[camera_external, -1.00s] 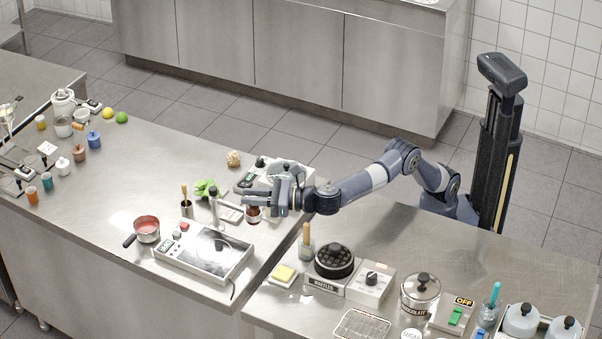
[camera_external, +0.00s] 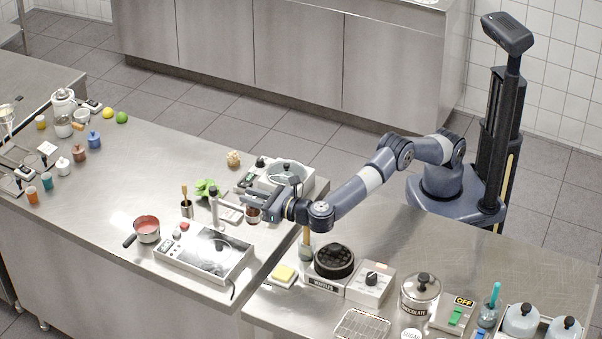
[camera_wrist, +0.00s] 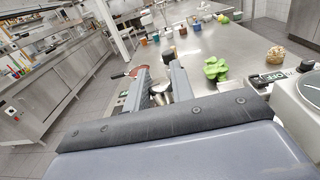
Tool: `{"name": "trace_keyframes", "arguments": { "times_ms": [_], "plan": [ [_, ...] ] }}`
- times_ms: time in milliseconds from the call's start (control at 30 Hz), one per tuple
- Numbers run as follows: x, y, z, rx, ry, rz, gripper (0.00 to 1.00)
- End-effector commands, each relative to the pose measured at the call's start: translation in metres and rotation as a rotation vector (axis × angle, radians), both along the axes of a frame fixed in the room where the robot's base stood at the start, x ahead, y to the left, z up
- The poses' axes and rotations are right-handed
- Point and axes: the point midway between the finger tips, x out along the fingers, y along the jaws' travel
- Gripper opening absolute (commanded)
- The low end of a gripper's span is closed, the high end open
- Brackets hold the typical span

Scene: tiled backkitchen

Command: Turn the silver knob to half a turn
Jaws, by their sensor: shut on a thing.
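My gripper (camera_external: 246,197) is over the left counter, with its fingers pointing left. In the wrist view its two fingers (camera_wrist: 160,72) stand a little apart, with a small silver thing, which looks like the silver knob (camera_wrist: 160,90), between them. The fingers are shut on it, though they and the wrist hide much of it. In the outside view a small dark red and silver round thing (camera_external: 252,215) shows just below the fingers; I cannot tell whether it is the knob. A silver upright post (camera_external: 214,208) stands to the left of the fingertips.
A hotplate device (camera_external: 205,257) and a red-filled pan (camera_external: 147,229) lie toward the front left. A device with a round lid (camera_external: 285,172) is close behind the gripper. A waffle maker (camera_external: 334,262) stands at front right.

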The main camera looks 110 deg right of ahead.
Motion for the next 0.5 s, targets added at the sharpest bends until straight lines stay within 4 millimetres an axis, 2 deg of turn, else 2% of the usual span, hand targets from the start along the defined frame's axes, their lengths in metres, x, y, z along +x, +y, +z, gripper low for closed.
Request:
{"name": "trace_keyframes", "arguments": {
  "times_ms": [33,500],
  "plan": [
    [0.0012,-0.0004,0.006,-0.002,0.004,-0.015,0.0],
    [0.0024,-0.0004,0.006,-0.004,0.0,-0.135,0.0]
  ]
}}
